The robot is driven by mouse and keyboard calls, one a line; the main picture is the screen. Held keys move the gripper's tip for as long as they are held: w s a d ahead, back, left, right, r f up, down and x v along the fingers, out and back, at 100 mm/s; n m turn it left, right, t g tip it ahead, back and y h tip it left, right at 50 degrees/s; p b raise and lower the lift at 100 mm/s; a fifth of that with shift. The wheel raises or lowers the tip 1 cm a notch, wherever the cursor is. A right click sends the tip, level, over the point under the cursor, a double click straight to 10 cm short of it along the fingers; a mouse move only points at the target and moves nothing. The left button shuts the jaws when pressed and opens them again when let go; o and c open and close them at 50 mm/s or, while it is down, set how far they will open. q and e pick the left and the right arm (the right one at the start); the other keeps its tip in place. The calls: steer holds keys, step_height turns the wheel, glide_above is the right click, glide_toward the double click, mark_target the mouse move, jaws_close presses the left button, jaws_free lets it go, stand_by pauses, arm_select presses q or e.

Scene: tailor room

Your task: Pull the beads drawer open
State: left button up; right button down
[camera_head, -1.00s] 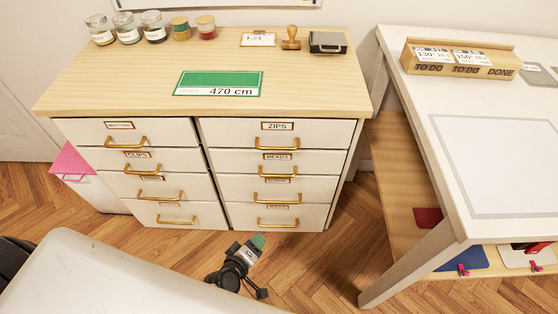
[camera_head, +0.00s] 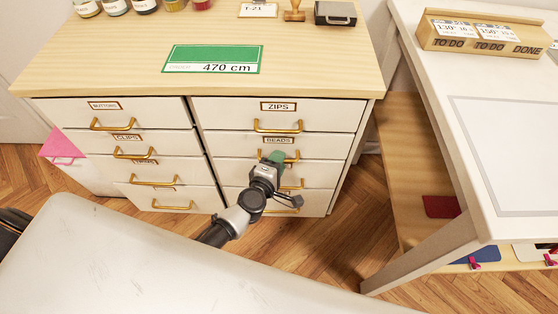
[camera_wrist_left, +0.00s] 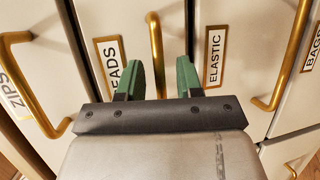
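The beads drawer (camera_head: 230,148) is the second one down in the right column of the cabinet, shut, with a BEADS label (camera_head: 278,141). Its label also shows in the left wrist view (camera_wrist_left: 110,68). My left gripper (camera_head: 277,157), with green fingertips, is in front of the drawer's brass handle and partly hides it. In the left wrist view my gripper (camera_wrist_left: 160,78) is open, with the beads handle (camera_wrist_left: 155,45) lying between the two fingers in the picture, nearer the left finger. No grip on the handle shows. My right gripper is not in view.
The zips drawer handle (camera_head: 278,127) is just above, and the elastic label (camera_wrist_left: 215,55) marks the drawer below. A white table (camera_head: 480,110) stands to the right, with wooden floor between. A green 470 cm card (camera_head: 213,58) lies on the cabinet top.

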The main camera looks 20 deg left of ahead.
arm_select(q)
steer(key=shift+w+f, duration=0.1)
steer(key=shift+w, duration=0.35)
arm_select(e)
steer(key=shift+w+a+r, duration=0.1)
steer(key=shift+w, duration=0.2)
arm_select(q)
steer(key=shift+c, duration=0.2)
jaws_close()
steer(key=shift+s+d, duration=0.1)
steer(key=shift+s, duration=0.05)
